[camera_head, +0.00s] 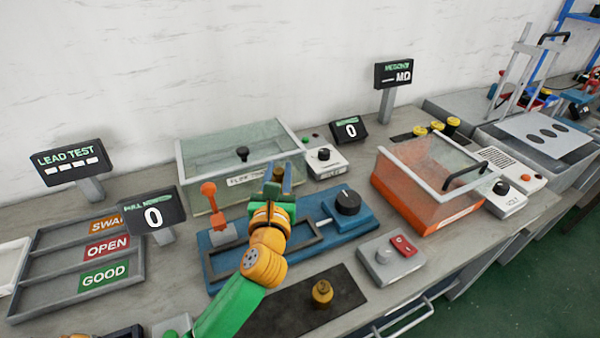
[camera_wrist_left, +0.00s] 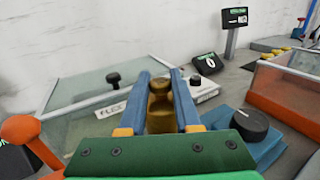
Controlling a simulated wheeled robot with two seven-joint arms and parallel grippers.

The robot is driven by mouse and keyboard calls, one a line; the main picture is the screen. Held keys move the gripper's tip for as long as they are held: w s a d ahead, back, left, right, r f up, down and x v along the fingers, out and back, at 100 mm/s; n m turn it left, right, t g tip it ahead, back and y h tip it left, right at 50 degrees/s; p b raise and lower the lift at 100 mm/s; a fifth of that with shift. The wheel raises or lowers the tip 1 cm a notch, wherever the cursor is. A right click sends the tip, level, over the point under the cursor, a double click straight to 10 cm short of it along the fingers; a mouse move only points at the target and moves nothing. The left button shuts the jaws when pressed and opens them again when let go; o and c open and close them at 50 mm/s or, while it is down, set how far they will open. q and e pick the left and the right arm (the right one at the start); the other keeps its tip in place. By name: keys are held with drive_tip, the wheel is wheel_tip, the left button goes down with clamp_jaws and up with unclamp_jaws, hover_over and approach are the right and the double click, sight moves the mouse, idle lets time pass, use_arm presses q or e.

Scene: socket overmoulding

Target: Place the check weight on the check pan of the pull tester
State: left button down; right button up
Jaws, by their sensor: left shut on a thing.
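My left gripper (camera_head: 276,182) is shut on a brass check weight (camera_wrist_left: 160,112), which stands upright between its blue fingers. The weight's lower part is hidden by the gripper body. The gripper is over the back part of the blue pull tester (camera_head: 343,224), with the weight held in the air. The tester has an orange lever (camera_head: 209,193) at its left and a black knob (camera_head: 348,202) at its right; my arm crosses its middle. I cannot make out the check pan clearly. Another brass weight (camera_head: 322,293) stands on the dark mat (camera_head: 275,318). My right gripper is not in view.
A glass-lidded tank (camera_head: 205,165) stands behind the tester. An orange-based glass box (camera_head: 430,210) is to the right. A grey switch box (camera_head: 391,260) sits in front of it. The pull display (camera_head: 152,214) and a sorting tray (camera_head: 60,268) are at left.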

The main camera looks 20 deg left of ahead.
use_arm(q)
drive_tip(key=a+f+b, duration=0.1)
drive_tip(key=f, duration=0.2)
drive_tip(key=a+f+b, duration=0.1)
drive_tip(key=a+f, duration=0.1)
drive_tip(key=f, duration=0.1)
drive_tip(key=a+f+b, duration=0.1)
drive_tip(key=a+f, duration=0.1)
drive_tip(key=f, duration=0.1)
drive_tip(key=shift+w+b, duration=0.25)
drive_tip(key=shift+b, duration=0.05)
drive_tip(key=shift+r, duration=0.1)
drive_tip(key=c, duration=0.8)
unclamp_jaws()
drive_tip(key=shift+o, duration=0.9)
drive_tip(key=shift+s+d, duration=0.1)
drive_tip(key=shift+s, duration=0.05)
